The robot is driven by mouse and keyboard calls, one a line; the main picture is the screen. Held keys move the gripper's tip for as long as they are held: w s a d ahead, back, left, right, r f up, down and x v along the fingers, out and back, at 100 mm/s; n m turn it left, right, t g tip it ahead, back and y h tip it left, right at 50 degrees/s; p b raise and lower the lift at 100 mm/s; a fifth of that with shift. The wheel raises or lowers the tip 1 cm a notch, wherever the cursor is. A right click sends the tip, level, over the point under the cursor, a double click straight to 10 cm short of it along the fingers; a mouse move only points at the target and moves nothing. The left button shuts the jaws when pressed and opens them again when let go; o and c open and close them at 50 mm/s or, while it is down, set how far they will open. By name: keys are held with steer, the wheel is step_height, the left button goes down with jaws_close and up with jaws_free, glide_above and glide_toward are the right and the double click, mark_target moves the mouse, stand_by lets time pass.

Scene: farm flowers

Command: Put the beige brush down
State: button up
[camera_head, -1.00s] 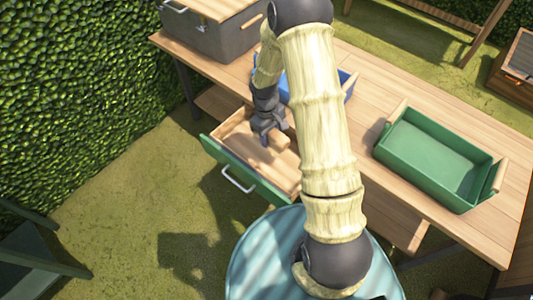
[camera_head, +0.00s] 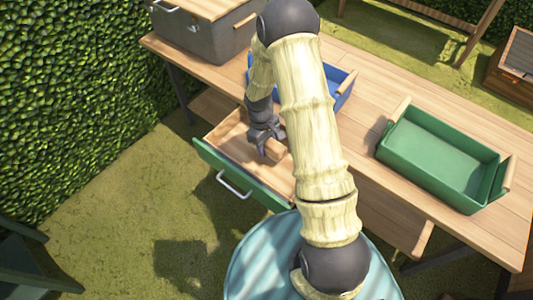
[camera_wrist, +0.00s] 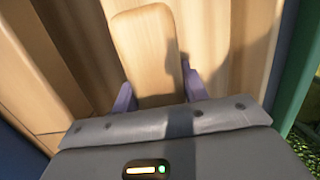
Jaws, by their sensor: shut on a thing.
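The beige brush (camera_wrist: 146,45) is a pale wooden block with a rounded end, seen between my two purple fingertips in the wrist view. In the head view the brush (camera_head: 275,150) shows as a small tan piece at my gripper (camera_head: 264,142). My gripper (camera_wrist: 158,95) is shut on the brush. It is down inside the open wooden drawer (camera_head: 228,133), which has a green front. I cannot tell whether the brush touches the drawer floor. The brush's far side and any bristles are hidden.
The drawer's green front (camera_head: 240,176) with its handle is pulled out from the wooden table (camera_head: 370,118). A blue crate (camera_head: 343,88) stands behind my arm. An empty green crate (camera_head: 432,160) is on the right. A grey box (camera_head: 205,35) stands at the back left.

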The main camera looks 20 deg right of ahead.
mark_target(267, 152)
steer(key=shift+f, duration=0.2)
steer(key=shift+f+b, duration=0.45)
steer(key=shift+f, duration=1.35)
steer(key=shift+f, duration=0.15)
steer(key=o, duration=1.1)
steer(key=r+p, duration=0.1)
steer(key=r, duration=0.3)
steer(key=w+r+p, duration=0.1)
steer(key=r, duration=0.3)
steer(key=a+r+p, duration=0.1)
steer(key=r, duration=0.3)
steer(key=shift+w+r, duration=0.1)
steer(key=shift+w, duration=0.15)
